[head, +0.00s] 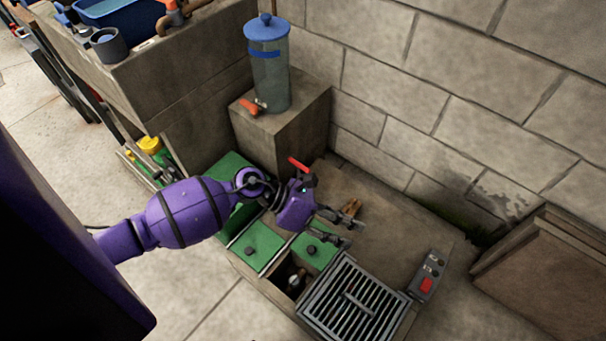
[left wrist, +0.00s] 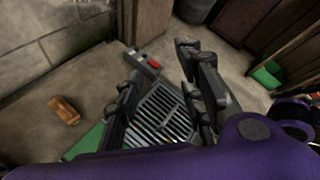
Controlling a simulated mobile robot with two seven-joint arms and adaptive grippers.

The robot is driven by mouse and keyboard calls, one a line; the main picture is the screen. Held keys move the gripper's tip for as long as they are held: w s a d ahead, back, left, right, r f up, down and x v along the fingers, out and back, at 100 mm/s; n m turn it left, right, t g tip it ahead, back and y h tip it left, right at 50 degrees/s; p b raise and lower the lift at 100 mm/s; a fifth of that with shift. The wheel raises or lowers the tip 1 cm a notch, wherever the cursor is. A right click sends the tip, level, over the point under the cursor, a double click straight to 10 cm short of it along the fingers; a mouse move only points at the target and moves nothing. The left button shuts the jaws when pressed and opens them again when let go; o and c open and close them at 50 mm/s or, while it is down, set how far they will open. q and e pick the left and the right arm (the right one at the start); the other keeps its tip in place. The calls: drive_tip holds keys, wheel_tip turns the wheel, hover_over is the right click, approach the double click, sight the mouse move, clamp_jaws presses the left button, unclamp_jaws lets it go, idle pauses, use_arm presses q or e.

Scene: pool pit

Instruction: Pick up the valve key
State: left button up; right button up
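No object in view can be surely identified as the valve key. A red bar-like handle (head: 299,165) shows just behind my left gripper in the head view; what it belongs to is hidden by the gripper. My left gripper (head: 345,232) is over the pit top, its fingers apart and empty. In the left wrist view the gripper (left wrist: 165,85) also shows spread fingers, with the grate and floor visible between them. A small brown-orange block (head: 351,207) lies on the concrete beyond the fingers; it also shows in the left wrist view (left wrist: 63,110). My right gripper is out of view.
Green lids (head: 256,246) and a metal grate (head: 354,300) cover the pit, with a dark opening (head: 290,278) between. A grey control box (head: 428,275) with a red button lies right of the grate. A blue-lidded clear canister (head: 270,75) stands on a concrete block (head: 310,105).

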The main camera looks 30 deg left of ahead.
use_arm(q)
drive_tip(key=w+a+f+m+g+y+b, duration=0.2)
drive_tip(key=w+a+f+m+y+b, duration=0.3)
drive_tip(key=f, duration=0.3)
drive_tip(key=m+y+b, duration=0.7)
drive_tip(key=b, duration=0.1)
hover_over(302, 165)
drive_tip(key=s, duration=0.1)
wheel_tip(302, 165, down, 2)
drive_tip(key=f, duration=0.1)
drive_tip(key=shift+f, duration=0.5)
drive_tip(key=shift+w+f+b, duration=0.1)
drive_tip(key=shift+f+b, duration=0.4)
drive_tip(key=shift+f, duration=0.25)
drive_tip(key=f, duration=0.1)
drive_tip(key=f+b, duration=0.2)
drive_tip(key=shift+w+f, duration=0.25)
drive_tip(key=shift+f, duration=0.15)
drive_tip(key=shift+w+f, duration=0.1)
drive_tip(key=shift+f, duration=0.15)
drive_tip(key=shift+r, duration=0.15)
clamp_jaws()
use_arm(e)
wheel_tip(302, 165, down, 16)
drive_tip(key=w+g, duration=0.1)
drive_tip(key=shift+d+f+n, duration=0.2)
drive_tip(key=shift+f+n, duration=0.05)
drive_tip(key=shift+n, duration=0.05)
